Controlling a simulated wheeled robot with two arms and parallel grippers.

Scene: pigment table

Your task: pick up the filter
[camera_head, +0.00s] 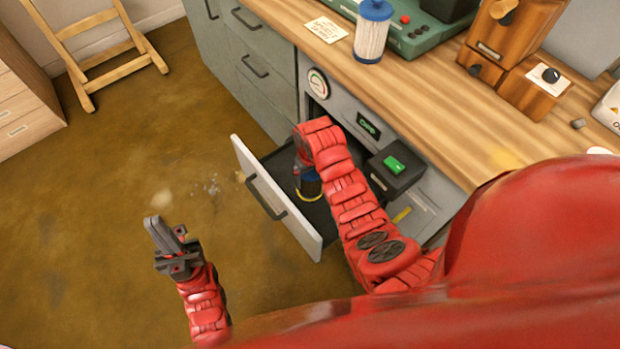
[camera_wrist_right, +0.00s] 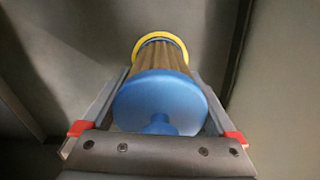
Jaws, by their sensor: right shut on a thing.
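A used filter with brown pleats, a blue end cap and a yellow ring (camera_wrist_right: 160,95) sits between the two fingers of my right gripper (camera_wrist_right: 160,78), which is shut on it. In the head view this filter (camera_head: 309,187) shows partly below my right wrist, inside the open drawer (camera_head: 283,213); the wrist hides its upper part. I cannot tell whether it touches the drawer floor. A clean white filter with a blue cap (camera_head: 371,32) stands upright on the counter. My left gripper (camera_head: 163,231) is over the floor, away from everything, apparently empty; its finger gap is unclear.
The wooden counter (camera_head: 430,105) holds a green device (camera_head: 415,35), wooden boxes (camera_head: 515,35) and a paper note (camera_head: 325,29). A black box with a green button (camera_head: 393,165) juts out beside the drawer.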

